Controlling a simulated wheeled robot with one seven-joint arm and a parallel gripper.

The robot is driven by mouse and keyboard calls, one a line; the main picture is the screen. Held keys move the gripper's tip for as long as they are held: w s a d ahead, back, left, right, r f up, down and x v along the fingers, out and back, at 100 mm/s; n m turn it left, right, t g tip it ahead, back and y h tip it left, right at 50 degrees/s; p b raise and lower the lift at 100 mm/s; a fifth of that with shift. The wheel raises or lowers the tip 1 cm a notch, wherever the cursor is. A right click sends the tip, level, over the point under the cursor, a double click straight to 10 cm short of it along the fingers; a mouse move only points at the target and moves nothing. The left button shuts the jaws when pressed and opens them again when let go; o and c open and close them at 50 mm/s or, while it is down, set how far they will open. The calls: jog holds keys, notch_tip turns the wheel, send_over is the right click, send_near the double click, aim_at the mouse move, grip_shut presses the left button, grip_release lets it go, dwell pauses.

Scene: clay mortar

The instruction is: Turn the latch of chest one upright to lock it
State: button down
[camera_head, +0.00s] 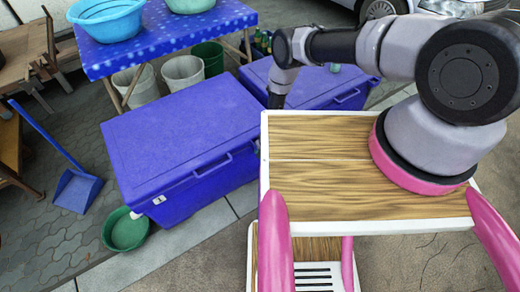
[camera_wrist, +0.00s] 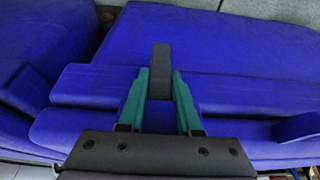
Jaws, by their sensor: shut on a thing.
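In the wrist view my gripper (camera_wrist: 161,84) has its two green fingers on either side of a dark grey latch (camera_wrist: 161,58), shut on it. The latch stands straight up in the picture, against the blue chest (camera_wrist: 240,92) with its ridged front edge. In the head view my gripper (camera_head: 275,100) reaches down at the near edge of the rear blue chest (camera_head: 312,85); its fingers and the latch cannot be made out there. Another blue chest (camera_head: 180,135) stands to the left.
My wooden-topped body fills the right foreground. A blue table (camera_head: 170,38) with basins (camera_head: 107,18) stands behind the chests, with buckets (camera_head: 183,75) beneath. A green bowl (camera_head: 125,232) and blue dustpan (camera_head: 77,190) lie left. Paving at lower left is clear.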

dwell(0.4)
jog(key=c, duration=0.6)
grip_release()
jog(key=v, duration=1)
jog(key=shift+s+r, duration=0.25)
jog(key=shift+r, duration=0.1)
